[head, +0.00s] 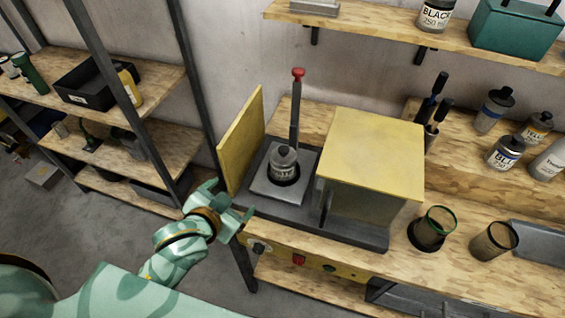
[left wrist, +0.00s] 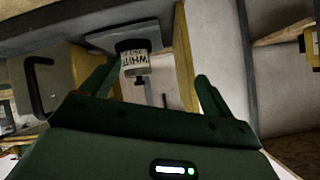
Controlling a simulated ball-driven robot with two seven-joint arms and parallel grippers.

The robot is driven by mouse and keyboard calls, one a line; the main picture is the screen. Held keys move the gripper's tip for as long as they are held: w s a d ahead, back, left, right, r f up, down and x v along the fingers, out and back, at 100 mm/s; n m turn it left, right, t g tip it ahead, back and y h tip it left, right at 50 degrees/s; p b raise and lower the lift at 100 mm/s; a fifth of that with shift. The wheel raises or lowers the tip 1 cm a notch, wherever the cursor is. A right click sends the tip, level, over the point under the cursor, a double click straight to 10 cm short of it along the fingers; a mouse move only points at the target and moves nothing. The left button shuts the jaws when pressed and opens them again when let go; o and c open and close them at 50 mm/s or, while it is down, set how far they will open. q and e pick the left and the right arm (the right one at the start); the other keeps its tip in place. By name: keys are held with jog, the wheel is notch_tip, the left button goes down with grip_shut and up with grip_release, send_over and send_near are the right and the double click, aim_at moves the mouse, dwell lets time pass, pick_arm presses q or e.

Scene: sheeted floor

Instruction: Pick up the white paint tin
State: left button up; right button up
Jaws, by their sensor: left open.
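The white paint tin (head: 284,165) is a small grey and white tin standing upright on the grey plate of a yellow and grey machine (head: 372,145). In the left wrist view the tin (left wrist: 134,62) shows its WHITE label and appears between my fingers, farther off. My left gripper (head: 231,198) is open and empty at the machine's front left corner, short of the tin and apart from it. Its two green fingers (left wrist: 150,88) stand wide apart in the left wrist view. My right gripper is not in view.
A yellow side panel (head: 241,140) stands left of the tin and a yellow-topped housing right of it. A post with a red knob (head: 298,73) rises behind it. Several bottles and two dark cups (head: 432,229) stand on the bench at right. Shelves (head: 150,85) stand at left.

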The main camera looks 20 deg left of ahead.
aim_at(282, 157)
pick_arm(q)
jog(key=w+d+t+h, duration=0.1)
jog(key=w+d, duration=0.1)
jog(key=w, duration=0.2)
jog(key=w+d+n+t+h+b, duration=0.1)
jog(key=w+d, duration=0.1)
jog(key=w, duration=0.3)
jog(key=w+d+f+n+t+h, duration=0.1)
jog(key=w+d, duration=0.1)
jog(key=w, duration=0.3)
jog(key=shift+d, duration=0.2)
jog(key=x, duration=0.2)
jog(key=b+x, duration=0.1)
jog(key=x, duration=0.3)
jog(key=shift+f+b, duration=0.35)
jog(key=shift+r, duration=0.1)
